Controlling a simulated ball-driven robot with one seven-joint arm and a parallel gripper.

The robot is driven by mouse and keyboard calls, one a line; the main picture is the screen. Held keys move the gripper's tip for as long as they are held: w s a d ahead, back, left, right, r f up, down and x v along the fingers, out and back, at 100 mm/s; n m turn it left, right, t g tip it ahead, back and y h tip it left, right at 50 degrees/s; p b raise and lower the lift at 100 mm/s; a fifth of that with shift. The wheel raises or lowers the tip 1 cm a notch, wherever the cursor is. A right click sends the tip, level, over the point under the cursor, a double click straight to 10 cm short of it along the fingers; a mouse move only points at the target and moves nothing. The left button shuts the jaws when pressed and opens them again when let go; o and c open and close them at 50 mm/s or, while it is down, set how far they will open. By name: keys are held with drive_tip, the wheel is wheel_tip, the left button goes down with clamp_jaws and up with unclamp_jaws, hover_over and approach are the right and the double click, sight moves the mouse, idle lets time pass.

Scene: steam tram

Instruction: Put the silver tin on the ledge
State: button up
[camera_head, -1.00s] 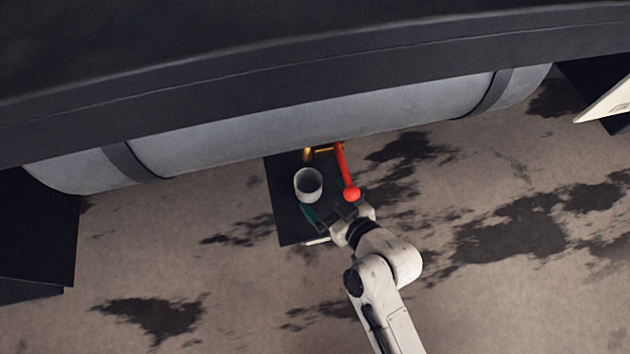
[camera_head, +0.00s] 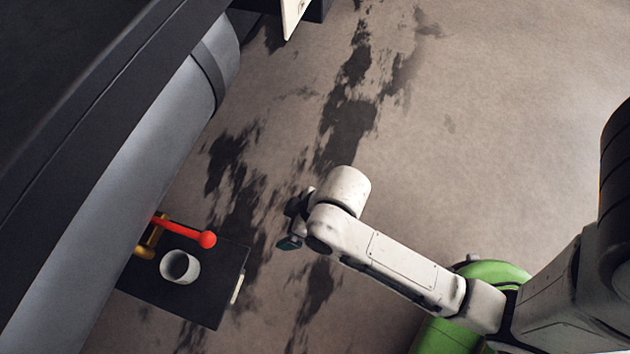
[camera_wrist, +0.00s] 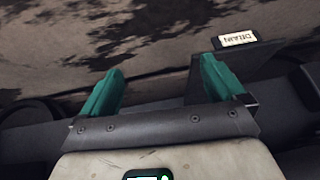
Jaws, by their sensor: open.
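A pale grey, open-topped round container (camera_head: 180,267), the only tin-like thing in view, stands upright on a dark square ledge (camera_head: 212,300) beside the big grey cylinder. I cannot tell for sure that it is the silver tin. My gripper (camera_head: 290,242) is right of the ledge in the head view, apart from it and the container. In the wrist view my gripper (camera_wrist: 160,90) has its two green fingers spread, with nothing between them. The ledge's dark edge (camera_wrist: 215,62) shows there behind the right finger; the container is not visible in that view.
A red-knobbed lever (camera_head: 183,231) with a brass fitting (camera_head: 148,240) sits at the ledge's back edge, close to the container. A DRAIN label (camera_wrist: 238,39) is on the ledge's front. The grey cylinder (camera_head: 130,180) borders the left. Stained floor (camera_head: 480,120) is open to the right.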

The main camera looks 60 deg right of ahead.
drive_tip(key=s+d+r+m+g+h, duration=0.2)
drive_tip(key=s+d+m+g, duration=0.2)
drive_tip(key=s+d, duration=0.4)
drive_tip(key=shift+s+d+r+h, duration=0.15)
drive_tip(key=shift+s+d+h, duration=0.2)
drive_tip(key=shift+s, duration=0.6)
drive_tip(key=shift+a, duration=0.1)
